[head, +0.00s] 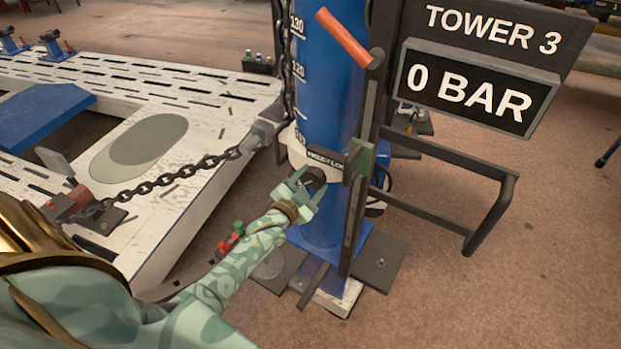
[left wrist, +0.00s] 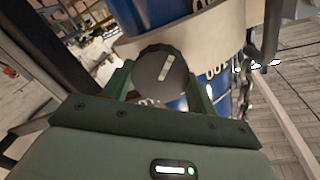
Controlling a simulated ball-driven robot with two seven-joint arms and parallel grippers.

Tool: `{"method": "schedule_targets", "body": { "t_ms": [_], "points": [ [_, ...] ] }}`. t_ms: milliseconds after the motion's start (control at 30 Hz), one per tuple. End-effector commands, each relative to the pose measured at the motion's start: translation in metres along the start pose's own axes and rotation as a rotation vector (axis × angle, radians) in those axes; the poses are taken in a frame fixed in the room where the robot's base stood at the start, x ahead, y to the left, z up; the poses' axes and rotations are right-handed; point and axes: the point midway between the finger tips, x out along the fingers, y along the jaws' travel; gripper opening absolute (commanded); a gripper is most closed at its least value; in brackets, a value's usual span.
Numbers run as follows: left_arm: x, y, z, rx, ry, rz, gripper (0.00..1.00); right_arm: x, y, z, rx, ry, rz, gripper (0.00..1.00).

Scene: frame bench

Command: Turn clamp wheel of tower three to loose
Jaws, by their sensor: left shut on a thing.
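Tower three is a blue column (head: 322,95) with a white height scale, under a sign (head: 492,30) reading "TOWER 3". A white collar (head: 297,150) rings it and bears a small dark label whose words are only partly readable. The clamp wheel (left wrist: 163,72) is a round dark knob with a pale bar mark, on the collar in the left wrist view. In the head view the wheel is mostly hidden by my left gripper (head: 305,184). Its two green fingers stand on either side of the wheel, shut on it. My right gripper is not in view.
A display (head: 472,88) reads "0 BAR". A chain (head: 165,182) runs from the tower to a clamp on the white slotted bench (head: 190,95). A black tube frame (head: 485,215) juts out right of the tower. An orange-handled lever (head: 343,38) sits above.

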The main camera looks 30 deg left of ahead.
Motion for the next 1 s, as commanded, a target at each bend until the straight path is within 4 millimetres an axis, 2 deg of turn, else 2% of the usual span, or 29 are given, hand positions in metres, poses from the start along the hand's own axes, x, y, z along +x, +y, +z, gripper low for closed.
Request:
{"method": "schedule_targets", "body": {
  "t_ms": [200,500,1000],
  "points": [
    [0.0,-0.002,-0.001,-0.186,-0.002,0.0,0.35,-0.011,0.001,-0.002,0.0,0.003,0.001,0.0],
    [0.0,-0.002,0.0,-0.373,-0.001,0.0,0.35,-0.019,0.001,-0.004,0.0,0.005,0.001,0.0],
    [0.0,-0.001,0.001,-0.464,0.0,0.0,0.35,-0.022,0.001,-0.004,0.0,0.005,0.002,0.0]
  ]
}}
